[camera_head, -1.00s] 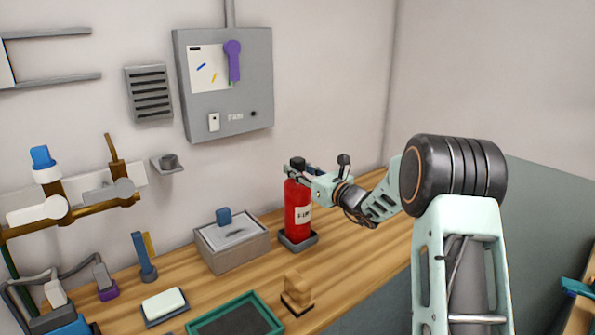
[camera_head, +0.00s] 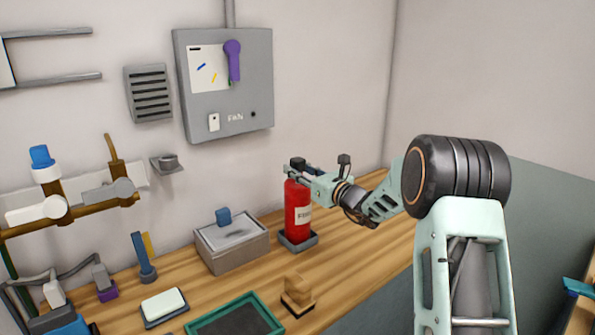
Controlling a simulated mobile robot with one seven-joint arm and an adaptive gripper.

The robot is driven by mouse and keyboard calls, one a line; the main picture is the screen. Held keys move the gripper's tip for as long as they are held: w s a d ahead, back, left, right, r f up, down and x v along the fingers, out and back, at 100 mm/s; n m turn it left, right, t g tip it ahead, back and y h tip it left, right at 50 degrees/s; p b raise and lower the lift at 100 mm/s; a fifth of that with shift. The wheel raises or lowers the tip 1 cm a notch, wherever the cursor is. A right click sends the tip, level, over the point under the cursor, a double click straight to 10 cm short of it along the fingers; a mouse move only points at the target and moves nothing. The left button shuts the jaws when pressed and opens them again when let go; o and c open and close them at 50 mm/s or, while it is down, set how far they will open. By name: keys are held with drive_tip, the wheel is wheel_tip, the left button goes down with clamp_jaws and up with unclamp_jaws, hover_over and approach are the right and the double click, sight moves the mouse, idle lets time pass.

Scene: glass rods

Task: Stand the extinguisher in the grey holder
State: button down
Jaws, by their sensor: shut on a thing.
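The red extinguisher (camera_head: 297,208) with a pale label stands upright at the back of the wooden bench. Its base is at the grey holder (camera_head: 313,242), a low square tray; the rim hides the exact seating of the bottom. My gripper (camera_head: 299,172) is shut on the extinguisher at its top, reaching in from the right. The fingers are small in the picture and partly cover the black head of the extinguisher.
A grey box with a blue knob (camera_head: 233,250) stands just left of the holder. A wooden block (camera_head: 297,296) and a green-rimmed tray (camera_head: 271,317) are in front. A grey panel (camera_head: 257,80) hangs on the wall behind. Bare bench lies right of the holder.

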drive_tip(key=shift+f+b, duration=0.4)
drive_tip(key=shift+b, duration=0.2)
drive_tip(key=c, duration=1.8)
unclamp_jaws()
drive_tip(key=shift+s+f, duration=0.1)
drive_tip(key=shift+f, duration=0.3)
drive_tip(key=b+v, duration=0.1)
drive_tip(key=v, duration=1)
drive_tip(key=shift+r+b, duration=0.15)
drive_tip(key=shift+b, duration=0.25)
